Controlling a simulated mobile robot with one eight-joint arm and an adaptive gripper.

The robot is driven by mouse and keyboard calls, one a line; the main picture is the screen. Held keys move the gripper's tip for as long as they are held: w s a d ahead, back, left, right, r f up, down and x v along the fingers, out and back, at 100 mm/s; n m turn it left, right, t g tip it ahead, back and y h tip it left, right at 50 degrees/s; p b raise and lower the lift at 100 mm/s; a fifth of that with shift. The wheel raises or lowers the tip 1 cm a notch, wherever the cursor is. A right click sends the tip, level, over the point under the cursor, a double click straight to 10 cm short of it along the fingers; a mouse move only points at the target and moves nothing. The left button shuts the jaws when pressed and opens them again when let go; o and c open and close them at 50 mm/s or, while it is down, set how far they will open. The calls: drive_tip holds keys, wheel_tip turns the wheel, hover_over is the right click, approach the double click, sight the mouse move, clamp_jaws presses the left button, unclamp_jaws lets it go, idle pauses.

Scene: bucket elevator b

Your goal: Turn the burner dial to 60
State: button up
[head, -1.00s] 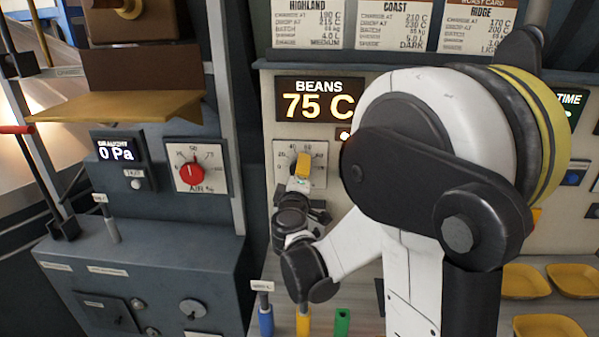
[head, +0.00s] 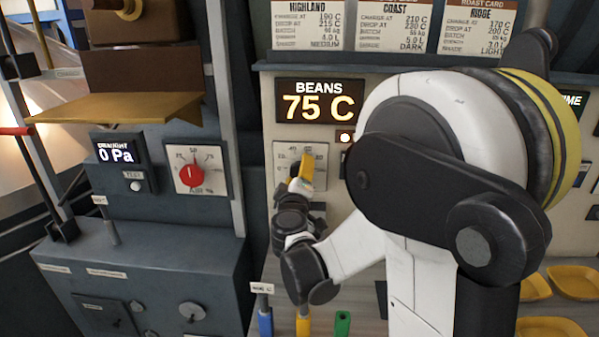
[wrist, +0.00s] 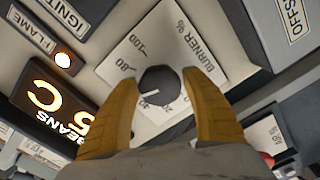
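The burner dial (wrist: 160,86) is a dark round knob with a white pointer line on a pale plate marked "BURNER %" in the wrist view. In the head view, my gripper (head: 305,167) is in front of the burner plate (head: 284,153) and hides the knob.
A BEANS display (head: 319,101) reads 75 C above the dial. A lit flame lamp (wrist: 63,60) is beside the plate. A red air dial (head: 191,176) is on the left panel. Blue, yellow and green handles stand below. Yellow trays (head: 552,328) are at the right.

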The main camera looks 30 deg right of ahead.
drive_tip(key=shift+o, duration=0.6)
drive_tip(key=v, duration=1.2)
drive_tip(key=s+a+f+m+g+y, duration=0.1)
drive_tip(key=s+f+g+y, duration=0.1)
drive_tip(key=s+f, duration=0.1)
drive_tip(key=s+a+f+m+g+y+b, duration=0.1)
drive_tip(key=s+a+f+m+g+y, duration=0.1)
drive_tip(key=s, duration=0.3)
drive_tip(key=s+a+f+m+g+y+b, duration=0.1)
drive_tip(key=s+a+f+g+y, duration=0.1)
drive_tip(key=s+f+g, duration=0.1)
drive_tip(key=shift+s+a+f+m+y, duration=0.15)
drive_tip(key=shift+s+f+m+y, duration=0.25)
drive_tip(key=shift+s+f, duration=0.55)
drive_tip(key=s+a+y, duration=0.3)
drive_tip(key=s+a, duration=0.1)
drive_tip(key=a, duration=0.2)
drive_tip(key=shift+s+f+g, duration=0.2)
drive_tip(key=shift+f+g, duration=0.1)
drive_tip(key=shift+g, duration=0.1)
